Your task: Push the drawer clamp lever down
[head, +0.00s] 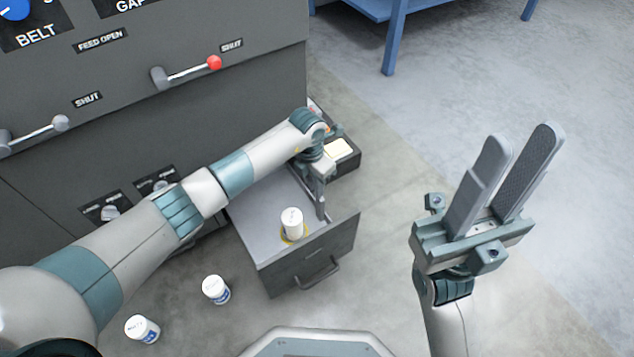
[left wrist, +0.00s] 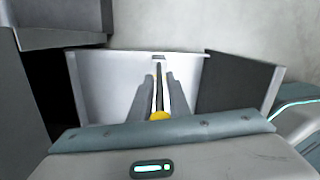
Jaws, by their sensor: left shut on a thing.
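A grey drawer (head: 312,258) stands pulled out of the machine in the head view, and its pale inside shows in the left wrist view (left wrist: 105,85). My left gripper (head: 321,205) points down at the drawer's far right side. In the left wrist view my left gripper (left wrist: 159,80) is shut on a slim dark lever (left wrist: 159,98) with a yellow end, which I take as the clamp lever. In the head view the lever is hidden by the gripper. My right gripper (head: 522,137) is open and empty, out to the right over the floor.
A white bottle (head: 292,222) stands on a yellow ring in the drawer. Two more bottles (head: 216,289) (head: 142,328) stand at the lower left. A dark tray (head: 350,168) lies behind the drawer.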

